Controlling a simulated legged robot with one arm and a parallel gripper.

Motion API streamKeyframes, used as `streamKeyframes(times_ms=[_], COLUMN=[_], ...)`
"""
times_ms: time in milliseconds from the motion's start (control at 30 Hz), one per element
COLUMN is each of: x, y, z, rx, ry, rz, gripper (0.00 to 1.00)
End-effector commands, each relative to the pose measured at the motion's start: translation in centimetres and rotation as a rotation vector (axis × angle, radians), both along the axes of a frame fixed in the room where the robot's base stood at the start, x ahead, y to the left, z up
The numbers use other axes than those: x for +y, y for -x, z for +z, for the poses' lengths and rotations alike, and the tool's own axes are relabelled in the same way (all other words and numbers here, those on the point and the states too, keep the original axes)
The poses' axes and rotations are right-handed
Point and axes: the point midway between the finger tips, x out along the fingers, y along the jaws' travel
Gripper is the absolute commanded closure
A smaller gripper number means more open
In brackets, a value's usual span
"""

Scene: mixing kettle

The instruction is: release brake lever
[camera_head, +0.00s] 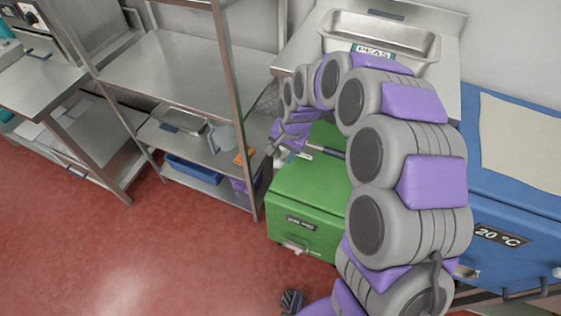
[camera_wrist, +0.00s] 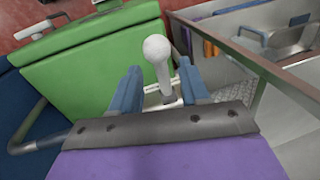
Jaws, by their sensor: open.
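A lever with a white ball knob (camera_wrist: 156,48) rises in the wrist view. My gripper (camera_wrist: 163,80) is open, with its blue fingers on either side of the lever's stem. I cannot tell whether either finger touches it. The lever stands beside the green box (camera_wrist: 95,60), by a pale slotted base. In the head view my gripper (camera_head: 280,140) is small, at the left rear edge of the green box (camera_head: 305,195), and the lever is hard to make out there.
A metal shelf rack (camera_head: 180,65) stands left of the green box, holding a tray, a jug and a blue bin. A blue chest (camera_head: 500,190) stands at the right. A steel pan labelled PEAS (camera_head: 380,35) sits behind my arm. Red floor is free at front left.

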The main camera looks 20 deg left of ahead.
Motion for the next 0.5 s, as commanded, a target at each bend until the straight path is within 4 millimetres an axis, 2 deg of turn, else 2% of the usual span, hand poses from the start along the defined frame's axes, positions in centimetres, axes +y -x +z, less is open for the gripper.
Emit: streamKeyframes(times_ms=[33,200,500], x=[0.2,0.7,0.9], y=[0.0,0.0,-0.1], z=[-1.2,-3.6,-4.8], rx=[0.002,0.002,0.000], ry=[0.001,0.000,-0.001], rz=[0.000,0.000,0.000], gripper=[0.55,0.55,0.55])
